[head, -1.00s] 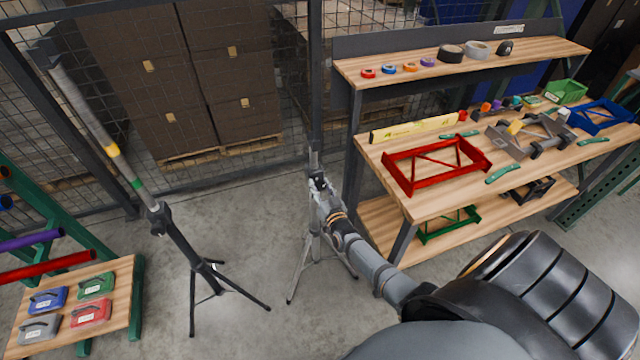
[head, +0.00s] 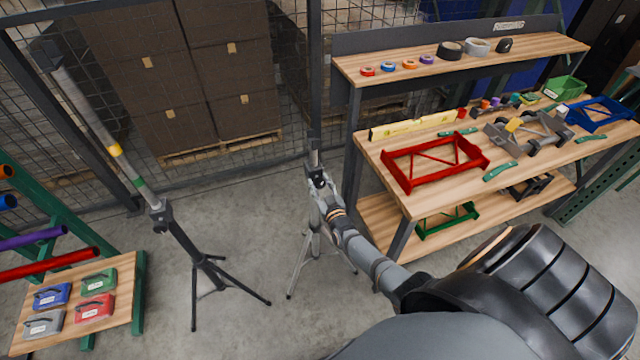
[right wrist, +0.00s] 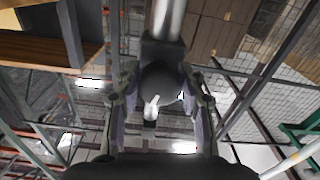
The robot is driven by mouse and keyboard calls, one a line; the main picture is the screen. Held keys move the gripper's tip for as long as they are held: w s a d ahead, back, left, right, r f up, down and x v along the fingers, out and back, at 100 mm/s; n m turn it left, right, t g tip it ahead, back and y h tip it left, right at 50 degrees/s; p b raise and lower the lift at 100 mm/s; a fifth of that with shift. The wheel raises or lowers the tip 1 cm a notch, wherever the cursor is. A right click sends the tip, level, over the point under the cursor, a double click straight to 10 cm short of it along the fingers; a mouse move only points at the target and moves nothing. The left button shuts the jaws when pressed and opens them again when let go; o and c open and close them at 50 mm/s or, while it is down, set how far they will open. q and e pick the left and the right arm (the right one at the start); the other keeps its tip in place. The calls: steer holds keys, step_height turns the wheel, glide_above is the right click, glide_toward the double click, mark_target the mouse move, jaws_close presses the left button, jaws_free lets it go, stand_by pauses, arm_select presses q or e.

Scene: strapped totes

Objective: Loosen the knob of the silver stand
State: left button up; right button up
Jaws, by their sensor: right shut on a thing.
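The silver stand (head: 315,246) stands in the middle of the head view, legs spread on the floor. Its upper pole (right wrist: 168,18) shows at the top of the right wrist view. My right gripper (head: 317,181) is at the stand's dark collar, reaching in from the lower right. In the right wrist view its two fingers (right wrist: 160,112) lie on either side of a dark round knob (right wrist: 160,82) and are shut on it. A small pale part shows in front of the knob. The gripper hides much of the collar in the head view. My left gripper is not in view.
A black tripod stand (head: 190,240) with a yellow- and green-banded pole stands at left. A wooden workbench (head: 420,205) with a red frame (head: 433,163) is close on the right of my arm. A low platform (head: 122,290) with several small cases is at lower left. A mesh fence stands behind.

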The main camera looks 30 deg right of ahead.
steer(key=shift+f, duration=0.1)
steer(key=o, duration=1.2)
steer(key=v, duration=1.2)
